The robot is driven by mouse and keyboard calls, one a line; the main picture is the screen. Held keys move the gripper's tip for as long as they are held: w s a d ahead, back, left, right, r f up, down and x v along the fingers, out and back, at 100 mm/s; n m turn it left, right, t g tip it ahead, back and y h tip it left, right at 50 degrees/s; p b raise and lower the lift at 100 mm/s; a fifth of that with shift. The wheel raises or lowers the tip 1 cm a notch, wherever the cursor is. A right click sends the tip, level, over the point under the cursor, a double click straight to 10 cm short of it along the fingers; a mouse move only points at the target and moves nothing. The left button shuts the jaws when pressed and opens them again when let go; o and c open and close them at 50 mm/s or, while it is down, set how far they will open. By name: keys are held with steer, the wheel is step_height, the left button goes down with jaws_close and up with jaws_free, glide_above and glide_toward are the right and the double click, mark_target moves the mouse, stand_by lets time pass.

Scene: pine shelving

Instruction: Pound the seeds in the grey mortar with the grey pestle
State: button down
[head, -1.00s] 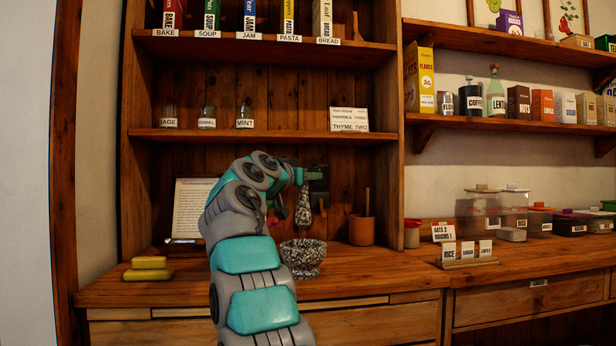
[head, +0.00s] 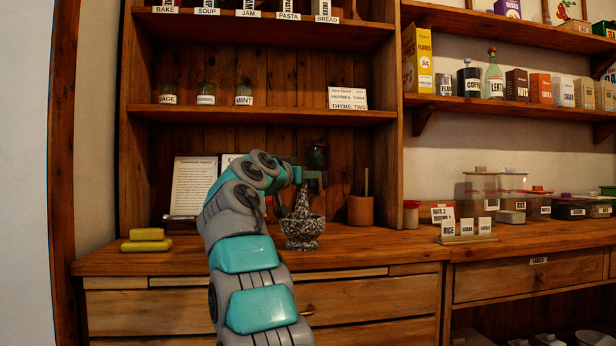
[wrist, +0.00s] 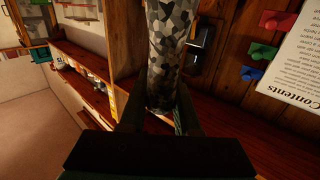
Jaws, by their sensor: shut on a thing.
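The grey speckled mortar (head: 302,232) stands upright on the wooden counter in the head view. The grey speckled pestle (head: 302,203) is upright above it, with its lower end down inside the mortar's rim. My gripper (head: 311,179) is shut on the pestle's upper part. In the wrist view the pestle (wrist: 172,50) runs up between my gripper's fingers (wrist: 160,112). The seeds are hidden inside the bowl, and I cannot tell whether the pestle touches the bottom.
Two yellow blocks (head: 147,240) lie on the counter at left. A printed page (head: 193,186) leans behind my arm. A brown pot (head: 361,210) stands right of the mortar, with a small red-lidded jar (head: 411,214) beyond it. A shelf with small jars (head: 243,94) is above.

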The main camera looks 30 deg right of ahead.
steer(key=shift+r, duration=0.3)
stand_by(1.3)
steer(key=shift+f, duration=0.1)
steer(key=shift+r, duration=0.2)
stand_by(1.3)
steer(key=shift+f, duration=0.15)
